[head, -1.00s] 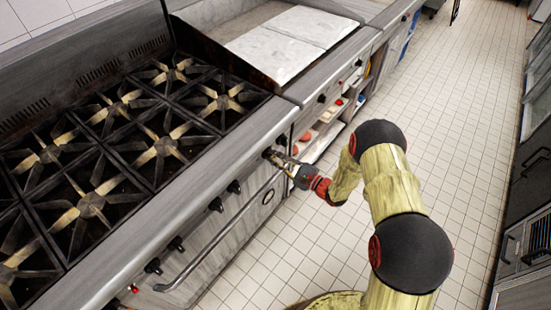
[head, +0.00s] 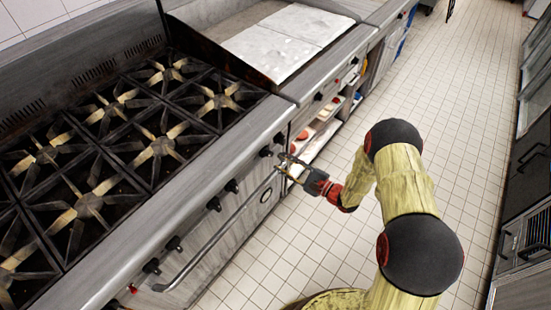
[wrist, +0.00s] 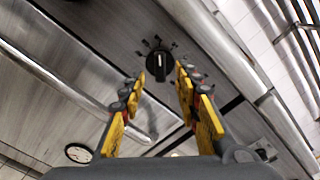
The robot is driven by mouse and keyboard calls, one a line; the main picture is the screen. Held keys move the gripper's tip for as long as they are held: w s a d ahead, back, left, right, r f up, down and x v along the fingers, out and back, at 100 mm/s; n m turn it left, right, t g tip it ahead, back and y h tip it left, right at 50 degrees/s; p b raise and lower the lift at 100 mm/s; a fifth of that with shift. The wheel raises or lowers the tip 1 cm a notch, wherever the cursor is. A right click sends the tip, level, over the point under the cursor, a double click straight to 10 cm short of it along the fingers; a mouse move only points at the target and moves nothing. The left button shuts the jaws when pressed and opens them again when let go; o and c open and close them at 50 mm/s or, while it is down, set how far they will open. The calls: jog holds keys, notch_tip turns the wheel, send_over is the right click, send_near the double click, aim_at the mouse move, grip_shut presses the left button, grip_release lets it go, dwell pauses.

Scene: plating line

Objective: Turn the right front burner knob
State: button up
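Black burner knobs line the front panel of the range (head: 200,180). The knob nearest my gripper (head: 265,152) is in the right-hand pair. Another knob (head: 280,138) sits just right of it. In the wrist view one black knob (wrist: 158,65) shows just beyond the fingertips, its pale pointer line running nearly upright in the picture. My gripper (head: 284,160) is open and empty, a short gap out from the panel. In the wrist view its yellow-padded fingers (wrist: 160,78) stand apart with the knob in the gap ahead, apparently untouched.
A long oven handle bar (head: 215,238) runs below the knobs, close to my gripper. More knobs, including one farther left (head: 231,186), line the panel. A griddle (head: 285,35) and open shelves (head: 325,135) stand to the right. The tiled floor (head: 320,225) is clear.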

jog(key=v, duration=0.6)
jog(key=shift+s+d, duration=0.2)
jog(key=shift+d, duration=0.05)
